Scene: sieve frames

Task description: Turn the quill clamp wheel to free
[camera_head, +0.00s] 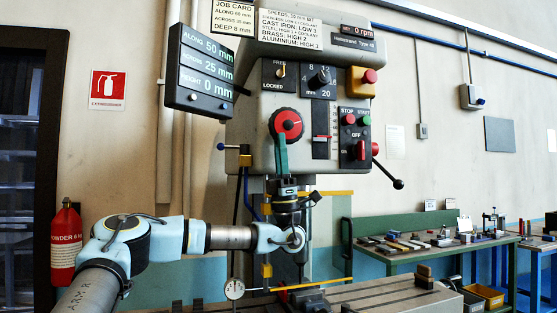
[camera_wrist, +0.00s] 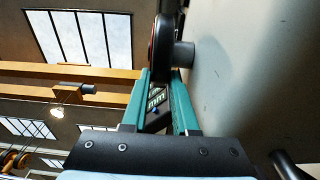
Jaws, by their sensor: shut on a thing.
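The quill clamp wheel (camera_head: 287,122) is a round wheel with a dark rim and a red face, on the front of the drill head. A small pale mark shows near its middle. My gripper (camera_head: 280,139) comes up from below with its green fingers at the wheel's lower rim. In the wrist view the wheel (camera_wrist: 157,45) is seen edge-on, and the fingers of my gripper (camera_wrist: 160,77) are shut on its lower rim, one on each side. A plate marked FREE and LOCKED (camera_head: 274,76) sits above the wheel.
A lever with a black ball (camera_head: 397,183) juts out at the right of the head. A display box (camera_head: 203,74) hangs at upper left. The slotted machine table (camera_head: 390,299) lies below. A workbench (camera_head: 440,247) with small parts stands at right.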

